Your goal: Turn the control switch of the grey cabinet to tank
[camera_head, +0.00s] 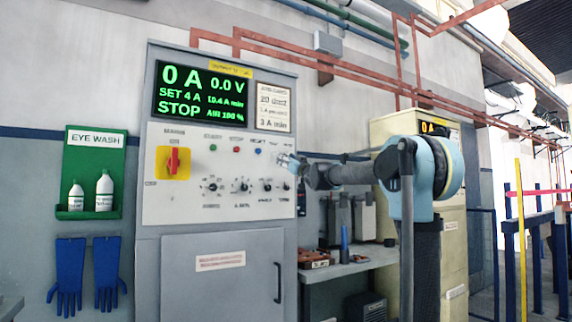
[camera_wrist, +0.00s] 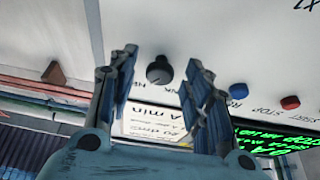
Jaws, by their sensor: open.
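The grey cabinet (camera_head: 222,253) stands at centre-left in the head view, with a white control panel (camera_head: 160,210). My gripper (camera_head: 287,161) is at the panel's upper right, in front of the control switch, which it hides there. In the wrist view the control switch is a small dark round knob (camera_wrist: 159,71), seen upside down. My gripper (camera_wrist: 160,60) is open, with one finger on each side of the knob and gaps between. Partly hidden lettering lies beside the knob; one part reads "NK". I cannot make out which way the knob points.
A blue button (camera_wrist: 238,91) and a red button (camera_wrist: 290,102) are right of my fingers in the wrist view. Several small knobs sit lower on the panel. A red-and-yellow main switch (camera_head: 174,162) is at left. A side bench (camera_head: 345,268) and a beige cabinet (camera_head: 455,245) stand at right.

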